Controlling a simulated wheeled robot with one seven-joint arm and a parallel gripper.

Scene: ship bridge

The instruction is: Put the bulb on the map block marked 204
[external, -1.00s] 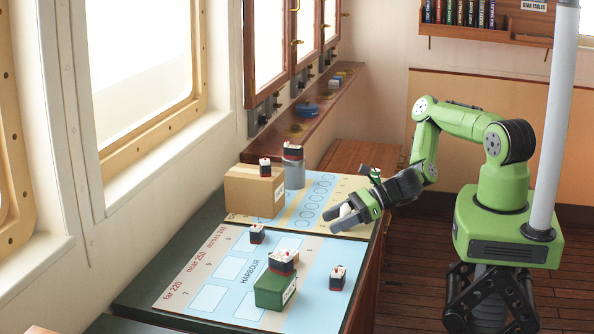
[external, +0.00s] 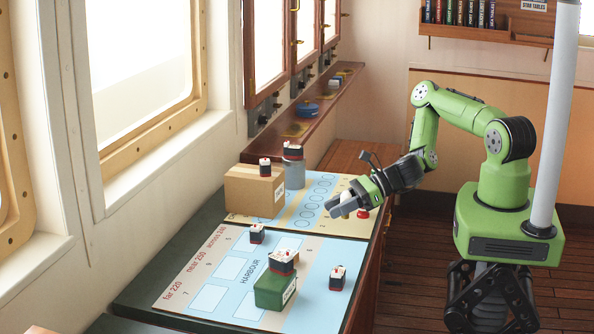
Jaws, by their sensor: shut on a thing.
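My gripper (external: 346,206) is low over the right edge of the far chart, its fingers pointing left. It is shut on a small white rounded thing, which looks like the bulb (external: 347,197) and is partly hidden by the fingers. Candidate map blocks are a tan box (external: 243,192), a grey cylinder (external: 294,175) and a green block (external: 268,293), each with a small dark, red and white ship model on top. The tan and green blocks bear pale labels too small to read, so I cannot tell which is 204.
A small red thing (external: 362,213) shows beside my gripper. Windows and a narrow shelf (external: 325,100) line the left wall. The near chart's left part is mostly clear.

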